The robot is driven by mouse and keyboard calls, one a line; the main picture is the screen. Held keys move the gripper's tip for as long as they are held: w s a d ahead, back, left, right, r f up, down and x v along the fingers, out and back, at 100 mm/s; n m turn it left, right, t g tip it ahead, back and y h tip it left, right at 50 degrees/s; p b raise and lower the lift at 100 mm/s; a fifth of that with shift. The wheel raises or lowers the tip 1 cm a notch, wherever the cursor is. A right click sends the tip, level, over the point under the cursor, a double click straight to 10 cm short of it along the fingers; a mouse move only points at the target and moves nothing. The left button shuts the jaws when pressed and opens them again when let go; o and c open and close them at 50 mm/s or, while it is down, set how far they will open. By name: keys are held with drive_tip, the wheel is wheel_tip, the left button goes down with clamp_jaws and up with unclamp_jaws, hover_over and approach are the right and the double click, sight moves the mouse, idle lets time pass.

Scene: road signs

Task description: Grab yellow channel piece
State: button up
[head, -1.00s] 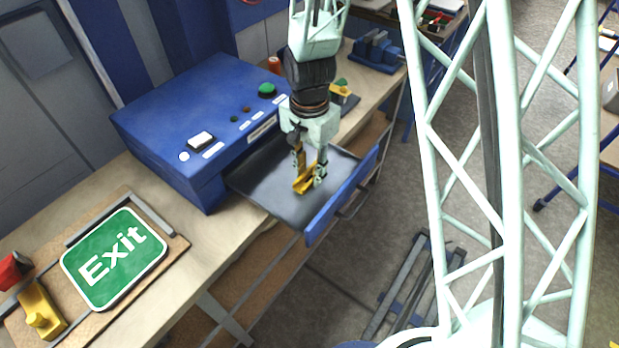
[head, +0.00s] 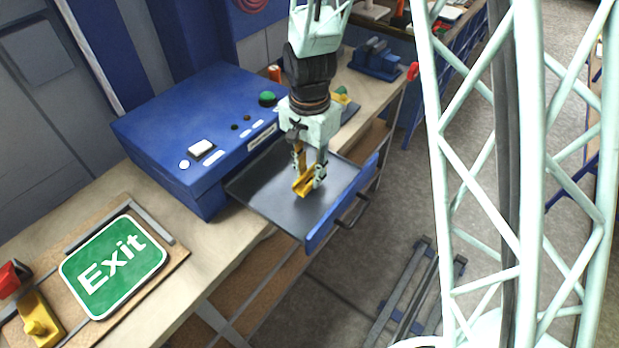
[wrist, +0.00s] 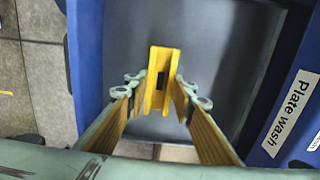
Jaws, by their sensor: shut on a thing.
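The yellow channel piece (head: 305,182) is a short U-shaped bar held between the fingers of my gripper (head: 309,172), over the open dark drawer tray (head: 265,183) of the blue machine. In the wrist view the channel piece (wrist: 161,80) stands between the two fingertips (wrist: 160,90), with its channel facing the camera and a dark spot inside. My gripper is shut on it. I cannot tell whether the piece still touches the tray floor.
The blue machine (head: 200,130) has buttons and stands on the wooden bench (head: 185,240). A green Exit sign (head: 112,262) lies on a board at left, near a yellow clamp (head: 38,318). A blue vise (head: 375,58) stands at the back. A "Plate wash" label (wrist: 290,112) shows on the machine.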

sight(310, 181)
wheel_tip(310, 181, up, 7)
idle(0.6)
idle(0.6)
